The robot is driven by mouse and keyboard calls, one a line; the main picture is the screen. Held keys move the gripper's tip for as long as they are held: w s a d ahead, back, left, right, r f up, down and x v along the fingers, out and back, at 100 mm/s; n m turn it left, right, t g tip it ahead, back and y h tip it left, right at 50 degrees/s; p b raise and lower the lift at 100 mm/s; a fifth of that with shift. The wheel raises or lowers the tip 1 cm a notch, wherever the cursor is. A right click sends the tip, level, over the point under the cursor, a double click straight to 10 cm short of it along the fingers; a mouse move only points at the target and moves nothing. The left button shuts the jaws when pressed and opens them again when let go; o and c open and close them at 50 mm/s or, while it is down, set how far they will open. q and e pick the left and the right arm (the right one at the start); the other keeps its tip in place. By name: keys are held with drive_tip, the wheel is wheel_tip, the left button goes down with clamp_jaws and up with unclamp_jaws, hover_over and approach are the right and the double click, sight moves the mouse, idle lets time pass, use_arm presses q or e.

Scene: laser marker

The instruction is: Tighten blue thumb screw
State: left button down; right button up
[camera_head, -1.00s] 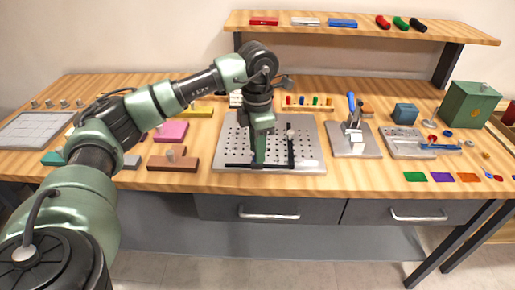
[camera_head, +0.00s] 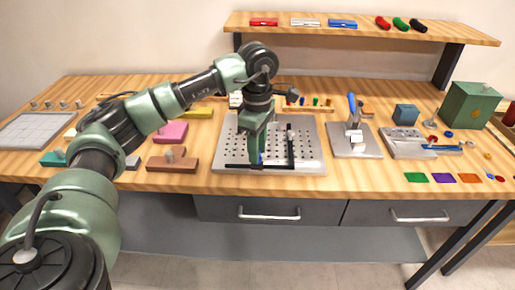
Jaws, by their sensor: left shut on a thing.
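My left gripper (camera_head: 257,160) reaches down onto the perforated metal plate (camera_head: 222,155) in the middle of the bench. Its fingers are shut, and a small bit of blue, the blue thumb screw (camera_head: 261,157), shows at the fingertips. Most of the screw is hidden by the fingers, so I cannot tell how far it is seated. A black L-shaped bar (camera_head: 291,146) lies on the plate beside the gripper. My right gripper is not in view.
Right of the plate stands a clamp with a blue handle (camera_head: 351,105) on a metal base. A grey parts tray (camera_head: 405,152) and a green box (camera_head: 468,104) are farther right. A brown block (camera_head: 172,160) and a pink block (camera_head: 171,132) lie to the left.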

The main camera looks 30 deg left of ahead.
use_arm(q)
drive_tip(key=shift+r, duration=0.15)
idle(0.4)
drive_tip(key=c, duration=1)
unclamp_jaws()
drive_tip(key=shift+c, duration=0.2)
wheel_tip(320, 180, up, 8)
drive_tip(key=shift+f, duration=0.15)
